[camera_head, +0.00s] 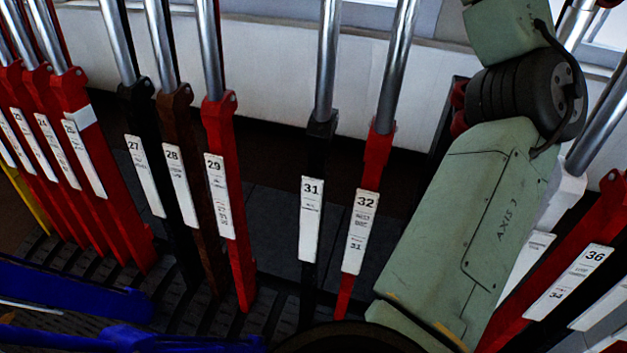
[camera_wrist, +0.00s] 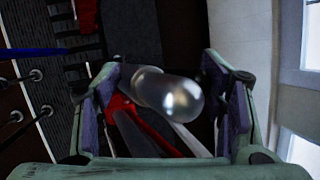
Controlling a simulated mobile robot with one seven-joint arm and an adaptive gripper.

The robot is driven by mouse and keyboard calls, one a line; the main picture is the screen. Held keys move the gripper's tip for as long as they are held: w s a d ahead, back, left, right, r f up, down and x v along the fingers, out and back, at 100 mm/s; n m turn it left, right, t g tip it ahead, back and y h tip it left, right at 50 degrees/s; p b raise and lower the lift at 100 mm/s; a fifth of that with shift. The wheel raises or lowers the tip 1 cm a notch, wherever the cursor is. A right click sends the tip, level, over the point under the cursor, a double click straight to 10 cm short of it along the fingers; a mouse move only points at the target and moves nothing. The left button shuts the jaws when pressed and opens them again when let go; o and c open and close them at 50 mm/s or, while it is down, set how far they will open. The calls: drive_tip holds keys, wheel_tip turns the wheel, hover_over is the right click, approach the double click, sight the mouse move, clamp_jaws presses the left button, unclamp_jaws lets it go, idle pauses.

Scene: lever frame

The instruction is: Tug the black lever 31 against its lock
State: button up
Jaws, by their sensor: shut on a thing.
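The black lever 31 (camera_head: 319,150) stands right of centre in the head view. It has a white number plate and a bare metal handle running up out of the top of the picture. My gripper (camera_wrist: 163,88) shows only in the wrist view. It is shut on a shiny, round-ended metal lever handle (camera_wrist: 180,97) between its purple pads. The number of the held lever cannot be read there, and its lower part is hidden behind the handle. In the head view my gripper is beyond the frame.
Red lever 32 (camera_head: 379,157) stands close to the right of lever 31. Red lever 29 (camera_head: 218,125) stands to the left, with a gap between. Brown lever 28 (camera_head: 172,112) and black lever 27 (camera_head: 138,105) are farther left. Red lever 36 (camera_head: 600,220) is at the right.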

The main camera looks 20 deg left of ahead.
drive_tip(key=shift+w+d, duration=0.25)
drive_tip(key=shift+w, duration=0.05)
drive_tip(key=shift+c, duration=0.3)
drive_tip(key=shift+s+f+b, duration=0.1)
drive_tip(key=shift+s+b, duration=0.2)
drive_tip(key=shift+b, duration=0.15)
drive_tip(key=shift+c, duration=0.2)
drive_tip(key=shift+s, duration=0.4)
drive_tip(key=shift+s+a+f+b, duration=0.2)
drive_tip(key=shift+s+b, duration=0.15)
drive_tip(key=shift+b, duration=0.1)
drive_tip(key=o, duration=1.2)
drive_tip(key=shift+o, duration=0.8)
drive_tip(key=shift+s+r, duration=0.15)
drive_tip(key=shift+s, duration=0.05)
drive_tip(key=shift+r, duration=0.1)
